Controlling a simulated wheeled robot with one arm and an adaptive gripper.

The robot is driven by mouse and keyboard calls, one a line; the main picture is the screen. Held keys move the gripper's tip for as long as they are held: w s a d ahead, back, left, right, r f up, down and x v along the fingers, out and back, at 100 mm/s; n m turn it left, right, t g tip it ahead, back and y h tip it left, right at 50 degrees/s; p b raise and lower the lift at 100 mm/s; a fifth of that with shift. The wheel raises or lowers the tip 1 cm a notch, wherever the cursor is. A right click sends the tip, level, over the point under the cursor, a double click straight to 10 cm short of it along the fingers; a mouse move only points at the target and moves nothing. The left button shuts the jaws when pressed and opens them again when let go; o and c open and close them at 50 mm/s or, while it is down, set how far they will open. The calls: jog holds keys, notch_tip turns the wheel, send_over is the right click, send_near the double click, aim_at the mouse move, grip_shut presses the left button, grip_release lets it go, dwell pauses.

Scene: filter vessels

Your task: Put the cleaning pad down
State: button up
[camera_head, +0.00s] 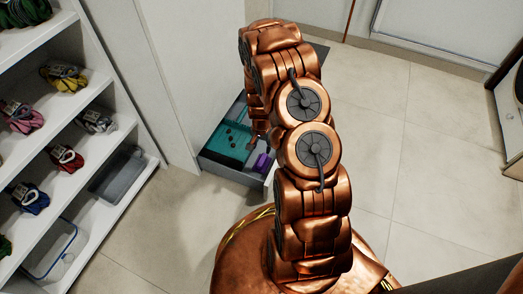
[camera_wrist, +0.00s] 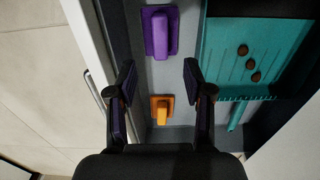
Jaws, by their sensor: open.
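Two pads with raised grips lie in an open grey drawer (camera_wrist: 185,133); I cannot tell which one is the cleaning pad. The purple pad (camera_wrist: 160,32) lies toward the top of the wrist view, and it also shows in the head view (camera_head: 262,163). The orange pad (camera_wrist: 161,109) lies lower, in line with the space between my fingers. My gripper (camera_wrist: 158,82) is open and empty above the drawer, its fingers apart on either side of the pads' line. In the head view my arm hides most of the gripper.
A teal tray (camera_wrist: 221,70) with several small brown lumps fills the drawer's right side in the wrist view. The drawer's white front with a bar handle (camera_wrist: 93,92) stands at left. White shelves (camera_head: 95,75) with bundled items stand left in the head view. The tiled floor at right is clear.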

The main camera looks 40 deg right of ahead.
jog(key=s+a+r+n, duration=0.2)
jog(key=s+a+r, duration=0.15)
jog(key=r, duration=0.45)
jog(key=s+a+r+n+g, duration=0.1)
jog(key=s+a+r+n, duration=0.1)
jog(key=a+r, duration=0.45)
jog(key=s+a+r+n, duration=0.2)
jog(key=s+a+r, duration=0.1)
jog(key=r, duration=0.7)
jog(key=s+a+r+n, duration=0.2)
jog(key=s+r, duration=0.2)
jog(key=s, duration=0.3)
jog(key=s+a+r+n+g, duration=0.1)
jog(key=s+a+r+n, duration=0.1)
jog(key=s, duration=0.5)
jog(key=s+a+r+n+g, duration=0.1)
jog(key=s+a+r+n, duration=0.1)
jog(key=s+r, duration=0.5)
jog(key=shift+s+a, duration=0.25)
jog(key=shift+a, duration=0.55)
notch_tip(320, 180, up, 42)
jog(key=t+p, duration=0.1)
jog(key=p, duration=3.9)
jog(key=shift+r, duration=0.15)
